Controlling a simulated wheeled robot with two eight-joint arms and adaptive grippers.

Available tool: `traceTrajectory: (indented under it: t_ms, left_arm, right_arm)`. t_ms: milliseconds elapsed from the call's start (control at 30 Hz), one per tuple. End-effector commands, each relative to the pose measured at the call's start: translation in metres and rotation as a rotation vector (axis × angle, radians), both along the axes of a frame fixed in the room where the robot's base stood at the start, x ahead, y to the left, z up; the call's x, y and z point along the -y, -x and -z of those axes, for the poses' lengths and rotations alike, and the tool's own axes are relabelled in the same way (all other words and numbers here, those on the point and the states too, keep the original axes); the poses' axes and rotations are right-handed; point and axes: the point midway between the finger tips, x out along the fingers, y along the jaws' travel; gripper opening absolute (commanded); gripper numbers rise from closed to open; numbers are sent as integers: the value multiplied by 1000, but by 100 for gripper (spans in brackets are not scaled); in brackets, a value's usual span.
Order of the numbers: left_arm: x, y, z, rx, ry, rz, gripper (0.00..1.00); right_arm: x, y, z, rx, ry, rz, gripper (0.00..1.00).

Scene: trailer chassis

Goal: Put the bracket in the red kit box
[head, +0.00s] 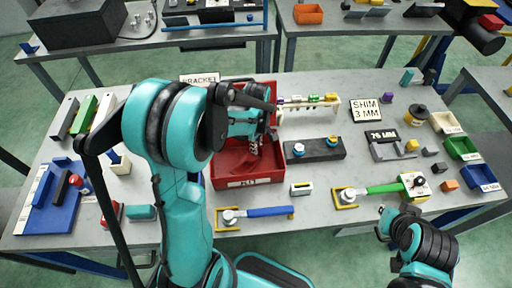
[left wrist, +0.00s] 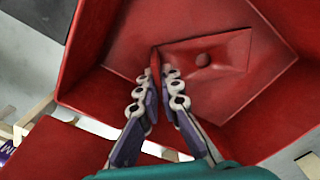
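The red kit box (head: 222,168) stands mid-table with a "KIT" label on its front; its red wall fills much of the left wrist view (left wrist: 85,75).
A "BRACKET" sign (head: 200,79) stands behind the box. A dark block with knobs (head: 315,149) is right of it. A blue-handled tool (head: 268,211) and a green-handled tool (head: 383,188) lie in front. Small bins (head: 462,148) line the right edge.

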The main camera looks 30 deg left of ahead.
Motion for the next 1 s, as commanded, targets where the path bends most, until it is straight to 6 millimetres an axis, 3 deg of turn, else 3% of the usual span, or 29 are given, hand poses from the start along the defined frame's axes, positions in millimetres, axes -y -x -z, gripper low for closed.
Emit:
traceTrajectory:
  t_ms: [267, 300, 367, 667, 833, 1000]
  left_arm:
    - [0, 0, 3, 0, 0, 0, 0]
    - [0, 0, 2, 0, 0, 0, 15]
    - [0, 0, 2, 0, 0, 0, 26]
    - [0, 0, 1, 0, 0, 0, 26]
    - [0, 0, -17, 0, 0, 0, 26]
    - [0, 0, -56, 0, 0, 0, 26]
  right_arm:
    - [0, 0, 4, 0, 0, 0, 0]
    - [0, 0, 2, 0, 0, 0, 0]
    - [0, 0, 2, 0, 0, 0, 0]
    - [0, 0, 1, 0, 0, 0, 0]
    - [0, 0, -7, 0, 0, 0, 0]
    - [0, 0, -20, 0, 0, 0, 0]
